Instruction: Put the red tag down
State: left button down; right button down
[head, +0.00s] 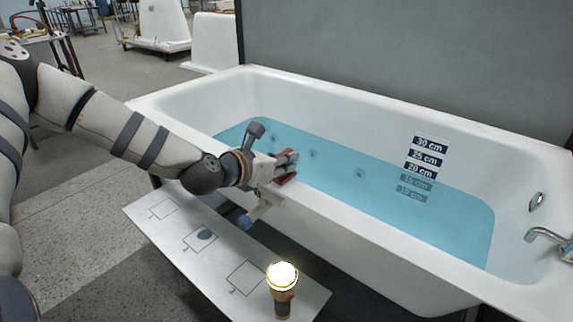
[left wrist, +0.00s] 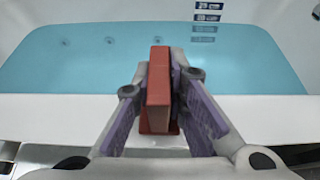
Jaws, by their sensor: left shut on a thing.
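The red tag (head: 289,180) is held in my left gripper (head: 280,170), over the near rim of the white bathtub (head: 350,218). In the left wrist view the red tag (left wrist: 158,85) stands upright between the two fingers of my left gripper (left wrist: 160,105), which is shut on it. Beyond the tag lies the blue water (left wrist: 100,62). A white board (head: 215,262) with several outlined squares runs along the tub's near side, below the gripper. I cannot tell if the tag touches the rim. My right gripper is out of view.
A lit flashlight (head: 282,290) stands at the board's near right end. A dark round spot or disc (head: 207,235) is in the middle square. A blue-ended white piece (head: 247,220) shows under the gripper. A depth scale (head: 425,160) and a tap (head: 548,236) are at right.

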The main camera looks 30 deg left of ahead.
pick_arm(q)
jog(key=shift+f, duration=0.6)
jog(key=c, duration=1.6)
grip_release()
jog(key=shift+r, duration=0.1)
